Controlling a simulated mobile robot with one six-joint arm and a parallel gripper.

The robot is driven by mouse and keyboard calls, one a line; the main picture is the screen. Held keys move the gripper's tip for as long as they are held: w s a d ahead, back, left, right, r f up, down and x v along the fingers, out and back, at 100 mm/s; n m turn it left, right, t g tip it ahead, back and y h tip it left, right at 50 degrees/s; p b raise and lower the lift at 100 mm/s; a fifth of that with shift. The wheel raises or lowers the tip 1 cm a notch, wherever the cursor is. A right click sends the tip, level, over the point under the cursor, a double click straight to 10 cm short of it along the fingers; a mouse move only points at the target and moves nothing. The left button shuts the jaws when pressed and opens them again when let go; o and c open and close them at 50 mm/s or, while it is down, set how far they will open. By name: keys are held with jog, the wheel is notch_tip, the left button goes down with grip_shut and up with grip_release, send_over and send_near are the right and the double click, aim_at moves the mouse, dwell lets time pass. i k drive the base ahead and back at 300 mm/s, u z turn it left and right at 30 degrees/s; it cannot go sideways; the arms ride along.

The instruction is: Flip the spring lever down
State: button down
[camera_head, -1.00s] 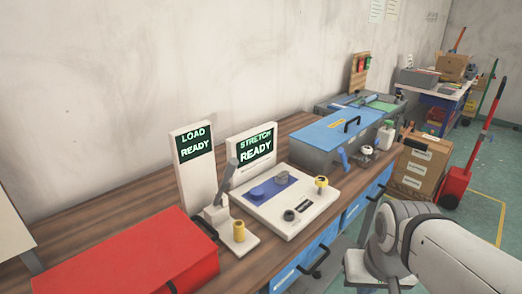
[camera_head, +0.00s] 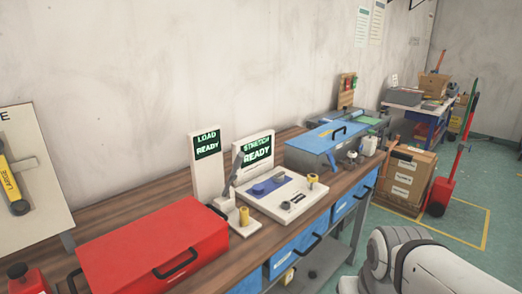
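A grey lever (camera_head: 232,172) stands raised, leaning slightly, on a small white base in front of the white "LOAD READY" panel (camera_head: 206,176). I take it for the spring lever, though nothing marks it as such. A short yellow cylinder (camera_head: 244,216) stands on the same base, in front of the lever. My white arm shows at the lower right, well away from the lever. My gripper is out of the picture.
A red toolbox (camera_head: 150,245) stands on the wooden bench (camera_head: 110,217), left of the lever. Right of it are a white control unit (camera_head: 285,208) with a "STRETCH READY" screen (camera_head: 257,150) and a blue-lidded box (camera_head: 325,137). Cardboard boxes (camera_head: 404,180) stand on the floor.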

aim_at(240, 156)
jog(key=u, duration=0.1)
jog(key=i, duration=0.95)
jog(key=z, duration=0.05)
